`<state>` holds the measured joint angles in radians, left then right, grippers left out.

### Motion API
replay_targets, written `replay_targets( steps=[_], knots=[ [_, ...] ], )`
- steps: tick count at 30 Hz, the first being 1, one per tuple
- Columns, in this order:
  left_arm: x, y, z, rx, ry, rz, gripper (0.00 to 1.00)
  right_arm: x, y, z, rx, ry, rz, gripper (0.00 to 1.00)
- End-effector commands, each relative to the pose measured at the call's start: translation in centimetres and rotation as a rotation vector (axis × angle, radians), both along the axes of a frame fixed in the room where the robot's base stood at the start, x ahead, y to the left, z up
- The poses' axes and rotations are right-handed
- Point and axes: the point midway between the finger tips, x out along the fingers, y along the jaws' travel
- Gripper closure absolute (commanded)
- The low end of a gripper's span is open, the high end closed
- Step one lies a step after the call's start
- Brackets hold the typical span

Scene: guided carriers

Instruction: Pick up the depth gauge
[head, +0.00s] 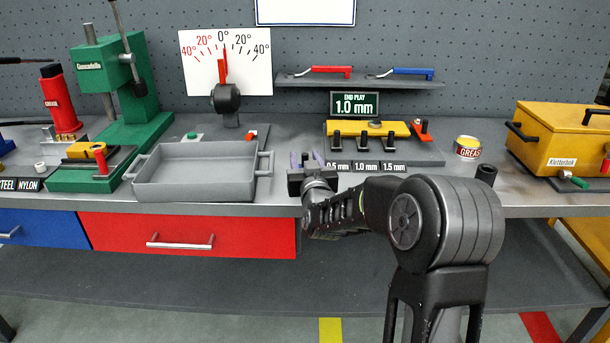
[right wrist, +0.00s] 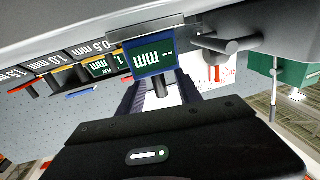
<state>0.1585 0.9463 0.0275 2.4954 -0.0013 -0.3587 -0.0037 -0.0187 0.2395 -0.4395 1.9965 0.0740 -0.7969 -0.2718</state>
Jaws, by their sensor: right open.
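The depth gauge (right wrist: 152,57) shows in the right wrist view as a small dark-blue block with a green display reading "-- mm". A dark stem sticks out of it toward my right gripper (right wrist: 159,88). The two fingers are open, one on each side of the stem, and do not look shut on it. In the head view my right gripper (head: 306,161) is at the bench's front, just right of the grey tray. I cannot make out the gauge there; the gripper and wrist probably cover it. My left gripper is not in view.
The grey tray (head: 196,190) stands left of the gripper. Size labels (head: 366,167) and a fixture with a yellow bar (head: 367,128) are to the right. A grease tin (head: 467,148) and a yellow box (head: 560,140) stand farther right. A green press (head: 115,85) is at left.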

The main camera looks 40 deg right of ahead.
Motion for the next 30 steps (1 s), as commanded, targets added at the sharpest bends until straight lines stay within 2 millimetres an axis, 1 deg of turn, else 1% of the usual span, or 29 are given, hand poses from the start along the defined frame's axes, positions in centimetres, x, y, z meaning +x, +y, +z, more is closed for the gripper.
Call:
replay_targets(
  steps=[10, 25, 30],
  knots=[
    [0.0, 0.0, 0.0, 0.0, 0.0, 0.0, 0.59, -0.01, 0.02, 0.01, 0.0, 0.0, 0.0, 0.59],
    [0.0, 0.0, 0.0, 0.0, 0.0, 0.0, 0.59, -0.02, 0.02, 0.01, 0.0, 0.0, 0.0, 1.0],
    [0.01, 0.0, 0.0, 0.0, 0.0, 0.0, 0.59, -0.02, 0.03, 0.0, 0.0, 0.0, 0.0, 1.0]
  ],
)
